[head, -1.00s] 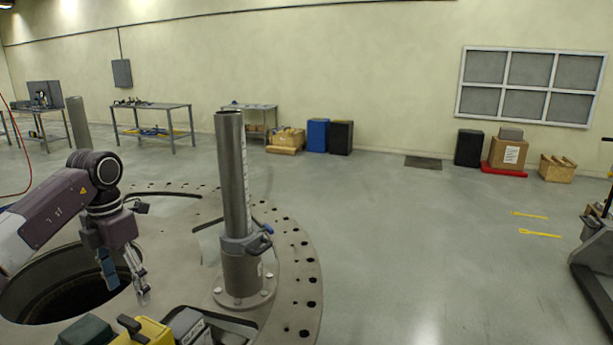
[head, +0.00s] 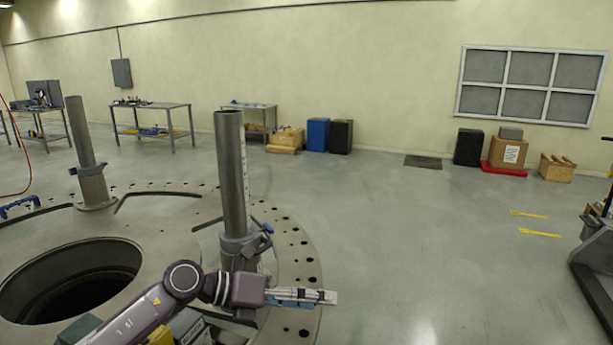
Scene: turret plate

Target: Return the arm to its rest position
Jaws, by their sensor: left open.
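My left arm comes in from the bottom left, low in the head view. Its wrist is bent so that my left gripper (head: 325,297) points to the right. The gripper is open and empty, with its fingers seen edge-on. It is in front of the foot of the near steel post (head: 231,170) and over the plate's right rim in the picture. The arm covers the post's base flange and part of the yellow and dark items at the bottom edge. My right gripper does not show.
The round turret plate (head: 150,228) has a large dark hole (head: 75,280) at left. A second post (head: 88,150) stands behind it. A blue clamp (head: 20,206) lies at the far left. Benches, bins and boxes line the wall. The floor at right is open up to a pallet jack (head: 597,245).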

